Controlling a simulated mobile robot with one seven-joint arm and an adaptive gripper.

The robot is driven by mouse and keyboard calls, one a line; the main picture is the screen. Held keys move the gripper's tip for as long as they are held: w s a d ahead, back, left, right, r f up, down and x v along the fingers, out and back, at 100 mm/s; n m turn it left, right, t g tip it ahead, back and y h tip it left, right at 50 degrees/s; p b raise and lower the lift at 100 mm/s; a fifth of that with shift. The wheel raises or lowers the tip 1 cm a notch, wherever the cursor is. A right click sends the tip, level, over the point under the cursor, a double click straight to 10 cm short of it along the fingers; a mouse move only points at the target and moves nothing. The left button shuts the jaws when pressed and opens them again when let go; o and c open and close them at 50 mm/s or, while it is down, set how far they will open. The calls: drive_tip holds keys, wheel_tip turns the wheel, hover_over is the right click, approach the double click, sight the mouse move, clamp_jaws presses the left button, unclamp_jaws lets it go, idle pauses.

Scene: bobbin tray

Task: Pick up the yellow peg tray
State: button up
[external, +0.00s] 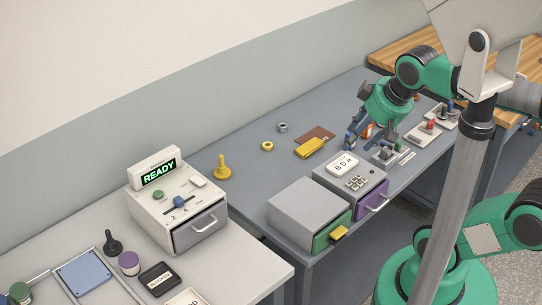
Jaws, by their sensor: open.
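A small flat yellow piece (311,148), which looks like the yellow peg tray, lies on the blue-grey table beside a brown board. Its pegs or recesses are too small to make out. My gripper (357,145) is open and points down to the right of the yellow piece, apart from it. It is above the table behind the grey box with the purple drawer. What lies directly between the fingers cannot be made out.
A brown board (320,133), a yellow ring (267,146), a grey ring (283,127) and a yellow upright peg (222,168) are on the table. Two grey drawer boxes (300,207) stand at the front. Small fixtures (386,155) sit right of my gripper.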

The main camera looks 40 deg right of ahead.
drive_tip(key=w+a+f+m+y+p, duration=0.1)
drive_tip(key=w+f+m+p, duration=0.1)
drive_tip(key=w+m, duration=0.9)
drive_tip(key=w+a+f+m+p, duration=0.15)
drive_tip(key=w+m, duration=0.45)
drive_tip(key=w, duration=1.1)
drive_tip(key=w+d+f+m+g+p, duration=0.1)
drive_tip(key=w+d+f+m+p, duration=0.1)
drive_tip(key=w+f+m, duration=1.3)
drive_tip(key=w+d+f, duration=0.1)
drive_tip(key=w+f, duration=0.4)
drive_tip(key=f, duration=0.1)
drive_tip(key=shift+f+m, duration=0.3)
drive_tip(key=shift+w+f, duration=0.1)
drive_tip(key=b, duration=0.1)
hover_over(222, 165)
drive_tip(key=s+d, duration=0.1)
drive_tip(key=s, duration=0.1)
drive_tip(key=shift+w+f, duration=0.2)
drive_tip(key=shift+f, duration=3.65)
